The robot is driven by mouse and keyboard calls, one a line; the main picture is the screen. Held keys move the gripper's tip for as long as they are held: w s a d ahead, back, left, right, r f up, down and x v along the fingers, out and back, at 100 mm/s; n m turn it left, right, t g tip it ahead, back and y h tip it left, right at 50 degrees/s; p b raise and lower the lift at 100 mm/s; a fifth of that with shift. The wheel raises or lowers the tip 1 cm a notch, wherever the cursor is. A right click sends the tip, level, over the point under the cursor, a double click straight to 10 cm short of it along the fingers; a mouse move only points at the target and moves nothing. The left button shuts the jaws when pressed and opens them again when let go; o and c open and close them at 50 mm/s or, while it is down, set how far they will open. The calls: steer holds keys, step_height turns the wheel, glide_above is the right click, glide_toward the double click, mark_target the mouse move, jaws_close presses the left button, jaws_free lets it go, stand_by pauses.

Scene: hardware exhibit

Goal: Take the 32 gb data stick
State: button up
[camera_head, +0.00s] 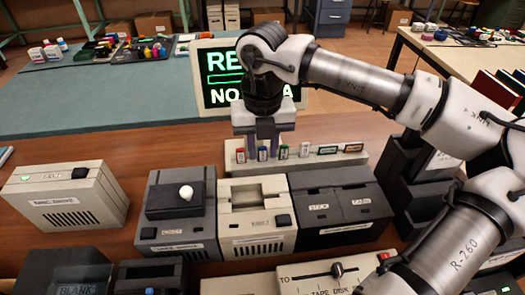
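A pale rack (232,166) near the table's middle holds a row of small data sticks. From the left there is a red one (240,156), a blue one (262,154), a green one (284,152) and a grey-white one (305,150). Their labels are too small to read, so I cannot tell which is the 32 gb stick. My gripper (263,146) points down over the rack's left part. Its two fingers are apart, and the blue stick shows between them in the picture. I cannot tell whether they touch it.
Two flat dark-labelled pieces (340,149) lie at the rack's right. Behind stands a screen with green text (222,88). In front are a basic drive box (70,196), a dark device with a white knob (180,215), a beige drive (258,220) and a dark box (335,208).

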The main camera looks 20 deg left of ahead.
steer(key=shift+f, duration=0.35)
jaws_close()
steer(key=shift+r, duration=0.1)
